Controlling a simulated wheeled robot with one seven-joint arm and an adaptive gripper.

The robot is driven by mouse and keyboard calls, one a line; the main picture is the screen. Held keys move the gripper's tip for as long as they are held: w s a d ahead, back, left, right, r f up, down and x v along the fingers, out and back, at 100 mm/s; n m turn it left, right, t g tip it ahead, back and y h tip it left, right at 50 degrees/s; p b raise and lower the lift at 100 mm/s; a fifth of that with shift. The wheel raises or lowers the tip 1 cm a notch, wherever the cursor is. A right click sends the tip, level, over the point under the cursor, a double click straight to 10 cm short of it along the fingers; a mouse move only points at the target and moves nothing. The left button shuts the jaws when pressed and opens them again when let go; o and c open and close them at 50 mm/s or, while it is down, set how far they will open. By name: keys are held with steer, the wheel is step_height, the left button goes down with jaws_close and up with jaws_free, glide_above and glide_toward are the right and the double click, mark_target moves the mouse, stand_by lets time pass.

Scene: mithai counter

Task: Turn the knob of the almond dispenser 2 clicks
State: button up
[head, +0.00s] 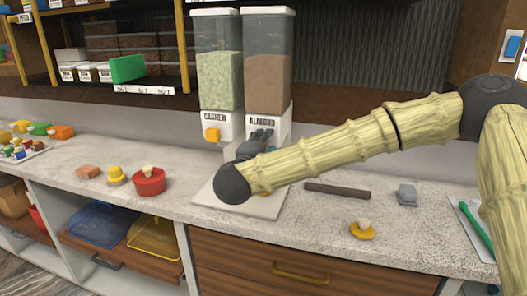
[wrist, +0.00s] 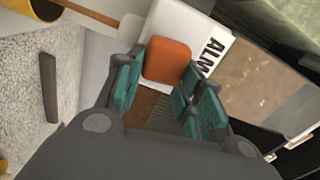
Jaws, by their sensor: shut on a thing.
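The almond dispenser (head: 268,85) is a clear hopper of brown contents on a white base labelled ALMOND, at the back of the counter. In the wrist view its white front (wrist: 185,22) is tilted. Its orange knob (wrist: 167,60) sits between the teal pads of my gripper (wrist: 158,82), which is shut on it. In the head view my gripper (head: 260,142) reaches the dispenser's front below the label and hides the knob.
The cashew dispenser (head: 216,80), with its own orange knob (head: 212,134), stands close on the left. A red pot (head: 148,183) is on the counter to the left. A dark bar (head: 337,190), a grey block (head: 407,194) and a yellow-orange lid (head: 362,231) lie to the right.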

steer(key=shift+f+m+b, duration=0.2)
steer(key=shift+m+b, duration=0.3)
steer(key=o, duration=1)
steer(key=shift+d, duration=0.1)
steer(key=shift+s+r, duration=0.1)
steer(key=shift+s, duration=0.05)
steer(key=v, duration=1.1)
steer(key=shift+s, duration=0.3)
